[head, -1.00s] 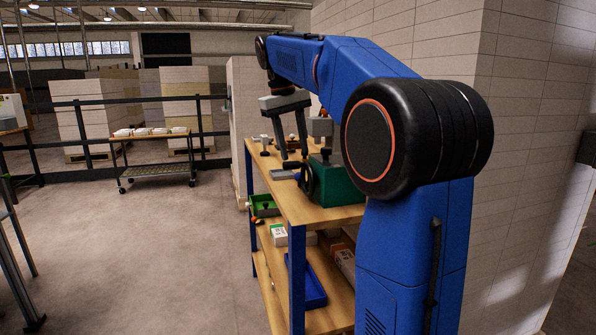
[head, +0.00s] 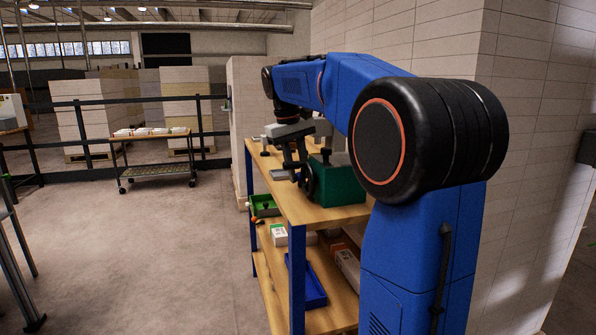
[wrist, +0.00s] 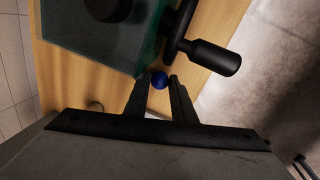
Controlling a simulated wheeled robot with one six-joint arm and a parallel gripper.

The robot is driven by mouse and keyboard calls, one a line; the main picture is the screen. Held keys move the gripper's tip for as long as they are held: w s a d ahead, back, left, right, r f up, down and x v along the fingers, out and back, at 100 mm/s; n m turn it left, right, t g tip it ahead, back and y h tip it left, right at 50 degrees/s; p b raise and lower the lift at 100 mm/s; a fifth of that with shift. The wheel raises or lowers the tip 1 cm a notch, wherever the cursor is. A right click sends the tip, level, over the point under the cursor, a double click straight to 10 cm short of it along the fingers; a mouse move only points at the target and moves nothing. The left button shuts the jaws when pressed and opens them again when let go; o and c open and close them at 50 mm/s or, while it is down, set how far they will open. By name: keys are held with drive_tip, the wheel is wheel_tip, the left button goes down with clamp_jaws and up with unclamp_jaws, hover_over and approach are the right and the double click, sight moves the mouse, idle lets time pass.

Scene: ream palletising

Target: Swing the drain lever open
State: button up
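The green box (head: 334,185) stands on the wooden top of the shelf unit and carries a black wheel (head: 306,181) on its left side. In the wrist view, the green box (wrist: 100,32) is at the upper left, with the wheel's black handle (wrist: 212,57) to its right. In the head view, my gripper (head: 296,170) is low beside the box and wheel.
The wooden shelf unit (head: 297,262) has a blue tray (head: 309,285) and boxes on its lower shelf. A green bin (head: 263,204) sits at its left side. A cart (head: 152,155) stands farther back.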

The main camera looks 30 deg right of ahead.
drive_tip(key=c, duration=0.3)
drive_tip(key=shift+w, duration=0.1)
drive_tip(key=m, duration=0.2)
drive_tip(key=w+m, duration=0.1)
drive_tip(key=shift+w+m+g, duration=0.3)
drive_tip(key=shift+m, duration=0.1)
drive_tip(key=m, duration=0.1)
drive_tip(key=w+m, duration=0.1)
drive_tip(key=shift+d+m+g, duration=0.2)
drive_tip(key=shift+m+g, duration=0.1)
drive_tip(key=shift+w+d+m+y, duration=0.2)
drive_tip(key=shift+w+m+y, duration=0.1)
drive_tip(key=shift+m, duration=0.55)
drive_tip(key=shift+w+d+m+y, duration=0.2)
drive_tip(key=shift+w+m, duration=0.1)
drive_tip(key=shift+m, duration=0.55)
drive_tip(key=o, duration=1)
